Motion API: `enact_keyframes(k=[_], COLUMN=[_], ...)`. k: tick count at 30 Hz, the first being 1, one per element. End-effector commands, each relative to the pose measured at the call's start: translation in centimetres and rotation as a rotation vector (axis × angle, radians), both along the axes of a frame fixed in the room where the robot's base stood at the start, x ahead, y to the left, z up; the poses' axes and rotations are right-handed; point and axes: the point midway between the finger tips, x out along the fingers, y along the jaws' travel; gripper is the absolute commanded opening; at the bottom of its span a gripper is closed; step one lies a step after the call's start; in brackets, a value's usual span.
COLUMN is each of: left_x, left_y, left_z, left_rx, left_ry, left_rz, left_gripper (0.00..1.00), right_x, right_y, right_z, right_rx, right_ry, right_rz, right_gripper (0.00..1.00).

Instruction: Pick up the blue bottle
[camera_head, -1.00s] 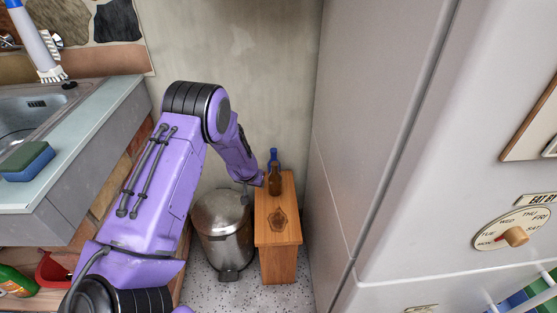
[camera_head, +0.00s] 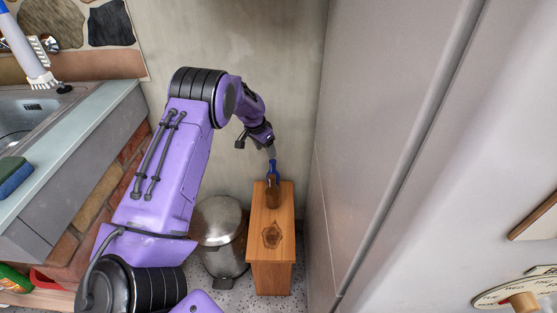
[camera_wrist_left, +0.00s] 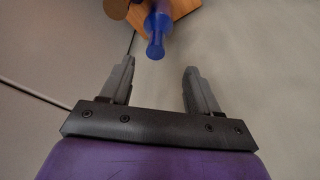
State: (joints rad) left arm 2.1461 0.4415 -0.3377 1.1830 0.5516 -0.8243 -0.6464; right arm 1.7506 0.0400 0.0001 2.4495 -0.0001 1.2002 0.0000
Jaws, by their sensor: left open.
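The blue bottle (camera_head: 274,167) stands on the small wooden cabinet (camera_head: 284,215), just behind a brown bottle (camera_head: 272,191) that hides part of it in the head view. In the left wrist view the blue bottle (camera_wrist_left: 157,33) lies ahead of the fingers, its neck pointing toward the gap between them. My left gripper (camera_head: 268,150) is above the blue bottle in the head view. In the left wrist view its two fingers (camera_wrist_left: 159,78) are apart with nothing between them. The brown bottle (camera_wrist_left: 117,8) shows at the top edge there. My right gripper is not in view.
A metal trash bin (camera_head: 219,240) stands left of the wooden cabinet. The large grey fridge (camera_head: 400,150) rises close on the right. The counter with the sink (camera_head: 60,130) is on the left. A plain wall (camera_head: 230,40) is behind.

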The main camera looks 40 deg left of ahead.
Motion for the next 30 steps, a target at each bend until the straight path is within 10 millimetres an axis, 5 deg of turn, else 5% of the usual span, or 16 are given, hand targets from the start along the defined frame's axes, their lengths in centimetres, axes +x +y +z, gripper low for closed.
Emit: enact_keyframes(k=[15,24,30], left_x=[2.9,3.2,3.2], left_y=[-0.8,-0.9,-0.8], left_z=[-8.2,-8.9,-8.9], left_rx=[0.001,0.000,0.000], left_ry=[0.003,0.000,0.000], left_rz=[0.000,0.001,0.001], left_gripper=[0.61,0.61,0.00], right_x=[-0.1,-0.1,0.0], right_y=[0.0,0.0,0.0], right_z=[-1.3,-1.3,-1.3], right_rx=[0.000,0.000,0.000], right_ry=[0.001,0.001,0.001], right_rz=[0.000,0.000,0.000], right_gripper=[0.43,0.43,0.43])
